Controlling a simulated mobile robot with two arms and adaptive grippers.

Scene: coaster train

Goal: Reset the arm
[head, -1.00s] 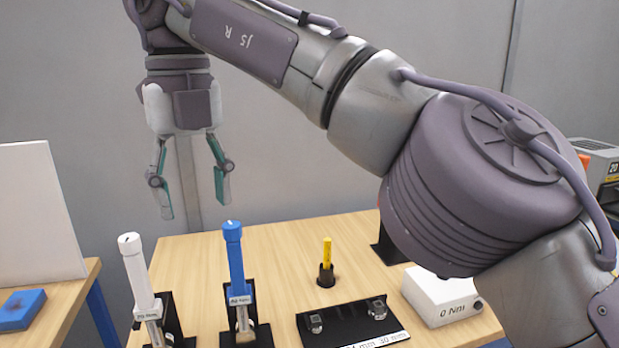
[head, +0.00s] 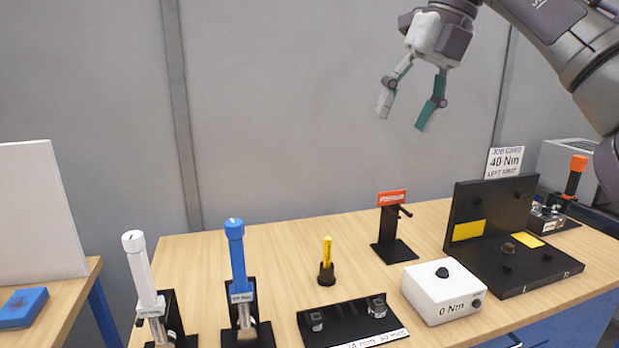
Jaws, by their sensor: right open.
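My right gripper (head: 406,105) hangs in the air at the upper right of the head view, in front of the grey wall and above the back of the wooden table (head: 290,250). Its two fingers are apart, with nothing between them. It is clear of everything on the table. My right arm comes in from the upper right corner. My left gripper is not in view.
On the table stand a white-handled tool (head: 140,272), a blue-handled tool (head: 237,258), a yellow marker (head: 327,252), a socket tray (head: 345,317), a white 0 Nm box (head: 440,290), a black stand (head: 394,250) and a black fixture (head: 480,225) beside a 40 Nm job card (head: 503,161).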

